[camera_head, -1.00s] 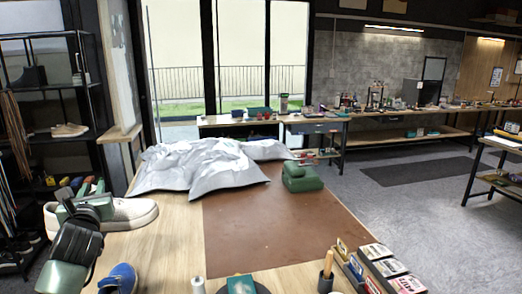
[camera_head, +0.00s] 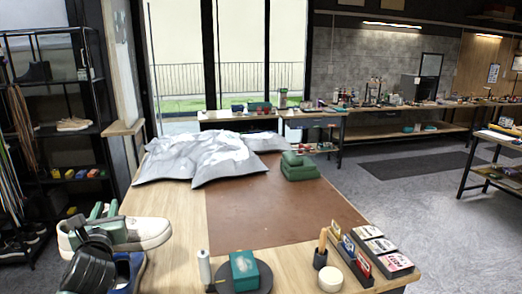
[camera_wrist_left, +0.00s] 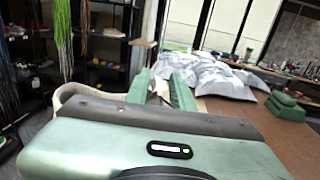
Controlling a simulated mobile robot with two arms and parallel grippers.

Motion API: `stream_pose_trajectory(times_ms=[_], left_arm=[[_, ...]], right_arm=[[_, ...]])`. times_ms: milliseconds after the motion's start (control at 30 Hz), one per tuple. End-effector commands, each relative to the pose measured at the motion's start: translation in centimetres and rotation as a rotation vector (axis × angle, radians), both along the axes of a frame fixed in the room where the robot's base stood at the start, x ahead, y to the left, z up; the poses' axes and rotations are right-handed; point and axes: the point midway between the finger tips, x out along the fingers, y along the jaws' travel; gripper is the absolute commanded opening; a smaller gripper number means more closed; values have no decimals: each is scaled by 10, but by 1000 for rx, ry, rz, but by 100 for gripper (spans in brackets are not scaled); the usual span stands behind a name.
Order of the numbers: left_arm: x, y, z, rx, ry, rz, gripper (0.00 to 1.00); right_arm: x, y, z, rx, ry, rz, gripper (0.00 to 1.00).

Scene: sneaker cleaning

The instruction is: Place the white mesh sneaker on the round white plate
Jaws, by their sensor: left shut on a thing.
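The white sneaker (camera_head: 148,233) is at the left side of the wooden table, its toe pointing right. My left gripper (camera_head: 104,211) is shut on its rear, heel part, with green fingers showing above the opening. In the left wrist view, the fingers (camera_wrist_left: 168,88) close on the sneaker, whose pale edge (camera_wrist_left: 75,92) shows behind my wrist. I cannot tell how high it is above the table. I see no round white plate; a small round white piece (camera_head: 330,278) is at the front right. My right gripper is not in view.
A blue shoe (camera_head: 130,268) is just below the sneaker, partly hidden by my arm. A dark round disc (camera_head: 262,284) bears a green box (camera_head: 244,268); a white roll (camera_head: 204,267) stands beside it. The brown mat (camera_head: 265,210) is mostly clear.

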Motion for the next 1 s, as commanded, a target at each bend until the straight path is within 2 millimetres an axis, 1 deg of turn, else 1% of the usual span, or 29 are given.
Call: stream_pose_trajectory(times_ms=[33,100,167,267,367,400,533,600,700,800,900,1000], left_arm=[[-6,-9,-11,3,1,-13,0],[-14,-20,-25,2,1,-31,0],[-22,-31,-37,1,0,-49,0],[-41,-55,-62,0,3,-88,0],[-69,-86,-94,-2,6,-144,0],[-83,-100,-106,-2,6,-171,0],[-130,-142,-137,-3,4,-256,0],[-153,-161,-147,-4,3,-295,0],[-180,-181,-156,-4,1,-338,0],[-198,-193,-159,-3,-2,-366,0],[-211,-198,-162,-4,-2,-376,0],[-227,-198,-169,-5,-2,-372,0]], right_arm=[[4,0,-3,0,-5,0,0],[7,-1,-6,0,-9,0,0],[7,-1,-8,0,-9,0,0],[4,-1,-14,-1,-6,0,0],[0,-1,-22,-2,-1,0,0],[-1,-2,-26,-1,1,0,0],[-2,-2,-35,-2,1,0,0],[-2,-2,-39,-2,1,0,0],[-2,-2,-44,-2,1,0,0],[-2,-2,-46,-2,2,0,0],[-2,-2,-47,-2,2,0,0],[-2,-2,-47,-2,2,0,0]])
